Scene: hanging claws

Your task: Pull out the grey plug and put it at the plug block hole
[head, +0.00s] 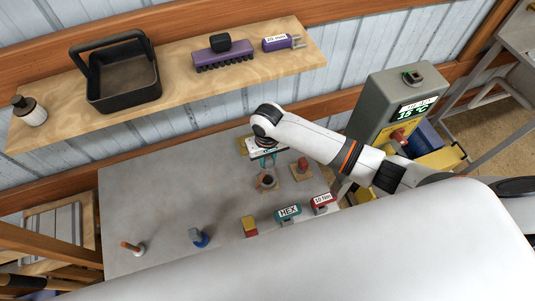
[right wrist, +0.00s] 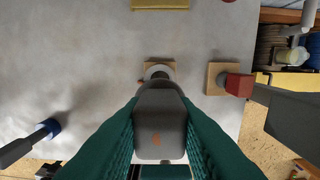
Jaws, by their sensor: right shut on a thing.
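My right gripper (right wrist: 160,130) has teal fingers shut on the grey plug (right wrist: 160,122), a tapered grey block with a small orange mark. Just beyond the plug's end, a pale and dark ring sits on a small wooden block (right wrist: 154,66). I cannot tell whether the plug is still seated in it or is above it. In the head view the right gripper (head: 265,160) is over the table, near this wooden block (head: 267,182). A second wooden block (head: 301,173) with a red piece stands to its right. My left gripper is not in view. I cannot make out an empty hole.
A shelf (head: 180,88) hangs behind. The table's left part is mostly clear.

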